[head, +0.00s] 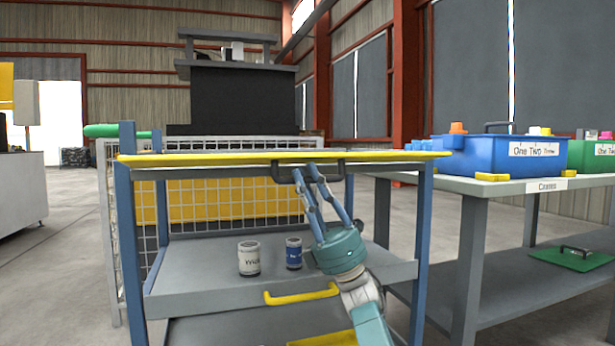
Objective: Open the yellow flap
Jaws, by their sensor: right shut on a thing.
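The yellow flap (220,157) is seen nearly edge-on as a thin, roughly level yellow sheet across the top of a blue-posted grey rack. A dark handle (280,173) hangs at its front edge, right of the middle. My right gripper (305,170) reaches up from below with its fingers at this handle, shut on it. The fingers hide part of the handle. The flap's upper face hardly shows. My left gripper is out of view.
Below, the grey shelf (205,296) holds a white can (249,258) and a blue can (293,253). A yellow handle (300,294) sits on its front. At right, a table (465,186) carries blue (480,152) and green (578,155) crates. Open floor lies left.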

